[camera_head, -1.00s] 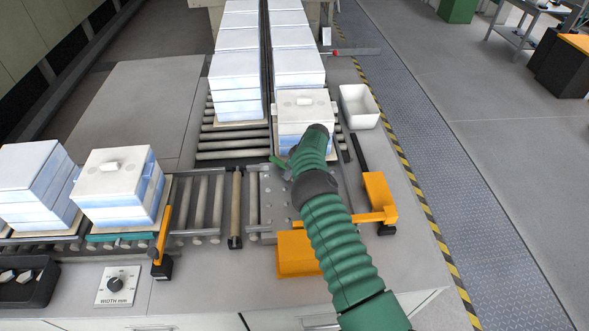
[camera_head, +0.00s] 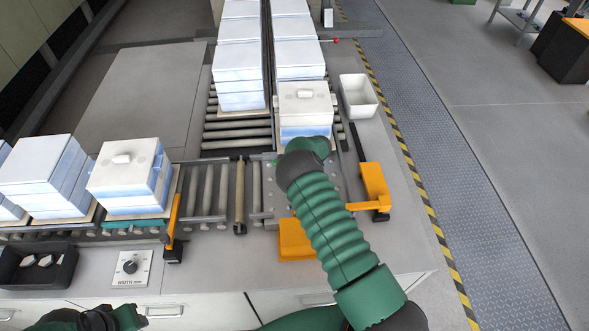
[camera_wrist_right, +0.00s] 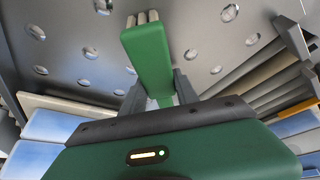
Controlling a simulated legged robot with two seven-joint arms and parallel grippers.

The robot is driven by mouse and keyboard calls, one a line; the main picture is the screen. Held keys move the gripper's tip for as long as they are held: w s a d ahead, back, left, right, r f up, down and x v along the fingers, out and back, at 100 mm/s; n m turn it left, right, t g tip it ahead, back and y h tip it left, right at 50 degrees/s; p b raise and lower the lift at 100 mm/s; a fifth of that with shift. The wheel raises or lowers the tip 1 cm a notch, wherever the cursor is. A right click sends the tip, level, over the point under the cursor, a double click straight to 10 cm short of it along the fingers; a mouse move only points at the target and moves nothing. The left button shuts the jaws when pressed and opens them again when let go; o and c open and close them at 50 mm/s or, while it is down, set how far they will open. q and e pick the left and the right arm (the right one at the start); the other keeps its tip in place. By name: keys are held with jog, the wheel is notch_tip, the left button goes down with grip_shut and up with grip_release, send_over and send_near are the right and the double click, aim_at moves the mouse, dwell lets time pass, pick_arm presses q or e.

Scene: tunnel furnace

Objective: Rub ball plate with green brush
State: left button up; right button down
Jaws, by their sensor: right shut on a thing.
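The ball plate (camera_head: 271,207) is a grey metal plate at the corner where the roller tracks meet, partly hidden by my right arm. In the right wrist view its surface with shiny balls (camera_wrist_right: 206,45) fills the background. The green brush (camera_wrist_right: 149,62) has a green block and pale bristles at its far end. My right gripper (camera_wrist_right: 158,92) is shut on it, over the ball plate. I cannot tell whether the bristles touch the plate. In the head view the right fingers and brush are mostly hidden by the arm. My left gripper (camera_head: 110,318) is at the bottom left, its jaws unclear.
White-blue block stacks (camera_head: 305,108) stand on the rollers behind the plate, and more (camera_head: 130,180) on the left. An orange stop (camera_head: 172,235) and orange blocks (camera_head: 296,241) flank the plate. A white bin (camera_head: 358,95) is at right, a black tray (camera_head: 38,265) at left.

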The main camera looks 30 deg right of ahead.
jog(key=shift+w+a+f, duration=0.1)
jog(key=shift+w+a, duration=0.3)
jog(key=shift+a, duration=0.4)
jog(key=w+b, duration=0.1)
jog(key=w+d+b, duration=0.1)
jog(key=w, duration=0.1)
jog(key=shift+d+f+b, duration=0.2)
jog(key=shift+f+b, duration=0.05)
jog(key=shift+b, duration=0.15)
jog(key=shift+w+d+r, duration=0.2)
jog(key=shift+w+r, duration=0.1)
jog(key=w+d+b, duration=0.1)
jog(key=b, duration=0.1)
jog(key=w+b, duration=0.2)
jog(key=b, duration=0.1)
jog(key=shift+d+f, duration=0.15)
jog(key=shift+d, duration=0.2)
jog(key=shift+w+b, duration=0.1)
jog(key=shift+b, duration=0.35)
jog(key=shift+d+r, duration=0.1)
jog(key=shift+r, duration=0.25)
notch_tip(320, 180, up, 6)
jog(key=p, duration=0.4)
